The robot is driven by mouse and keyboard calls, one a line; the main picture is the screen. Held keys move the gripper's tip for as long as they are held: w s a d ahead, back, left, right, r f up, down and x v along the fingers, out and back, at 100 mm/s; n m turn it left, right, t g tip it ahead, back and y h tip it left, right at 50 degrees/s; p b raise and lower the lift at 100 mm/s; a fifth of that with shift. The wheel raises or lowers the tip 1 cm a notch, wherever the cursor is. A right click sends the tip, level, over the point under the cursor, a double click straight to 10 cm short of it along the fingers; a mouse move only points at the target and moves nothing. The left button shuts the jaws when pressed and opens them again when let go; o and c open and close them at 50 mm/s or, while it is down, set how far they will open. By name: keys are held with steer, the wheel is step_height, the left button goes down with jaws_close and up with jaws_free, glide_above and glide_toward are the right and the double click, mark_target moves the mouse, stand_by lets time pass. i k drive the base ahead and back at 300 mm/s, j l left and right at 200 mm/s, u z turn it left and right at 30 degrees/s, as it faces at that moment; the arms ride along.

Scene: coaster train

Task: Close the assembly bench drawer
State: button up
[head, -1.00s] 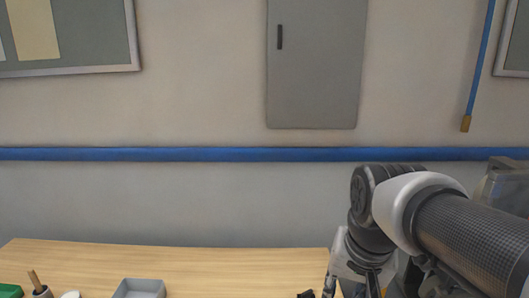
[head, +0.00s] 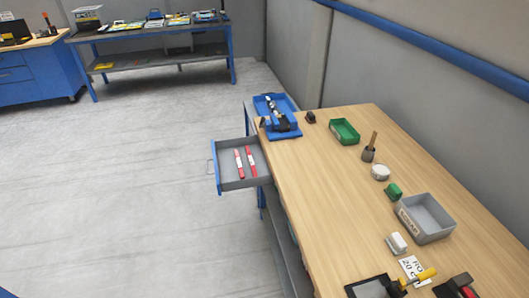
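The assembly bench (head: 330,235) has a wooden top and runs along the wall on the right in the head view. Its drawer (head: 225,182) is pulled out from the bench's left side, over the floor. The drawer has a blue front with a handle (head: 209,167) and a grey inside. Two red-and-white marker-like sticks (head: 245,162) lie in it. My gripper is not in view now.
On the bench top are a blue tray (head: 285,130), a green bin (head: 344,131), a grey bin (head: 425,218) and small tools. A shelf table (head: 150,38) and blue cabinet (head: 40,75) stand at the back. The floor (head: 120,190) left of the drawer is clear.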

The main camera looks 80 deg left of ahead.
mark_target(226, 172)
steer(key=k+j+u, duration=0.4)
steer(key=k+j, duration=0.5)
steer(key=j, duration=0.15)
steer(key=u, duration=2)
steer(key=i+j, duration=0.15)
steer(key=i, duration=0.25)
steer(key=i+j, duration=0.1)
steer(key=i, duration=0.35)
steer(key=i+j, duration=0.15)
steer(key=i, duration=0.25)
